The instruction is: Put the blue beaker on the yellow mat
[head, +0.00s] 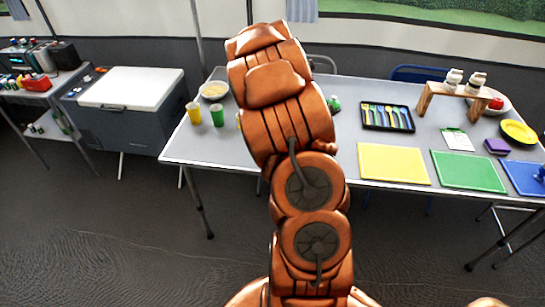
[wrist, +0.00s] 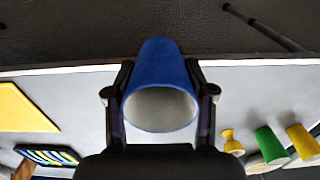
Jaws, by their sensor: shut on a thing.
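The blue beaker (wrist: 160,62) is between the two fingers of my gripper (wrist: 160,85) in the wrist view, which are shut on its sides. Its open mouth faces the wrist camera and the inside looks pale and empty. In the head view my arm hides both gripper and beaker. The yellow mat (head: 393,163) lies flat and bare near the table's front edge, right of my arm. It also shows at the left of the wrist view (wrist: 22,108), apart from the beaker.
A green mat (head: 468,171) and a blue mat (head: 525,178) lie right of the yellow one. A cutlery tray (head: 387,129) sits behind it. A yellow cup (head: 193,113), a green cup (head: 217,116) and a bowl (head: 214,91) stand at the table's left end.

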